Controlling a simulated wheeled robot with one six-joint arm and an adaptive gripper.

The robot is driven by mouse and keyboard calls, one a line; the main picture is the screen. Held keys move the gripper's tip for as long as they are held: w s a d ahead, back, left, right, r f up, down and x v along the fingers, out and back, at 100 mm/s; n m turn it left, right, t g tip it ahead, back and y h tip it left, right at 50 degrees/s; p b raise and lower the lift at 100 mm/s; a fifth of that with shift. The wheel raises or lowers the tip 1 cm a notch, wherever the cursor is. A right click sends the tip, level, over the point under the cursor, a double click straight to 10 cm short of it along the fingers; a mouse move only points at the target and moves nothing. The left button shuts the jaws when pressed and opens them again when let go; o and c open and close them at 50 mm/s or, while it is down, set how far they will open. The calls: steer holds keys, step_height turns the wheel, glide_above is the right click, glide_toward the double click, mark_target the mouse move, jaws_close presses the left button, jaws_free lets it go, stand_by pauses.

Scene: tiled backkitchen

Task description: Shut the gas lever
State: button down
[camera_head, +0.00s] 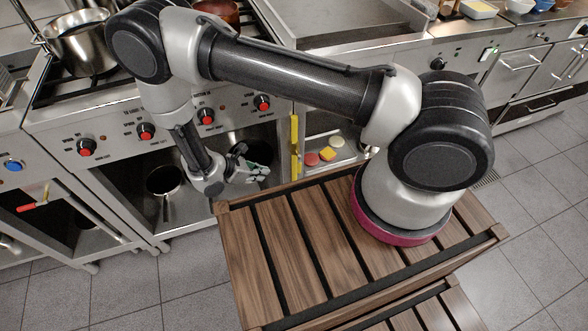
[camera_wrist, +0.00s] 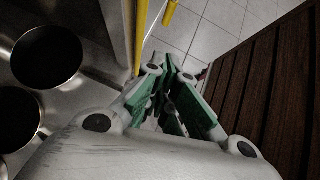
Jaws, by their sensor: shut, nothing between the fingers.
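A yellow vertical bar (camera_head: 294,135) stands at the front of the stove unit, just right of my gripper (camera_head: 258,172) in the head view. It looks like the gas lever or its pipe; I cannot tell which. In the wrist view, a yellow bar (camera_wrist: 142,35) runs down beside the steel front, and a second yellow piece (camera_wrist: 170,12) shows at the top. My gripper (camera_wrist: 170,75) is shut and empty, with its green-padded fingers close together. It is low in front of the open shelf, apart from the yellow bar in the head view.
Red knobs (camera_head: 206,116) line the stove front above my gripper. A dark pan (camera_head: 164,181) sits on the lower shelf. A slatted wooden platform (camera_head: 290,235) lies close by on the right. Tiled floor (camera_head: 120,295) is clear at lower left.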

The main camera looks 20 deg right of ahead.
steer(key=shift+d, duration=0.1)
steer(key=d+r+x, duration=0.2)
steer(key=x, duration=1)
steer(key=shift+w+d+f, duration=0.2)
steer(key=shift+w+f, duration=0.05)
steer(key=shift+f, duration=0.05)
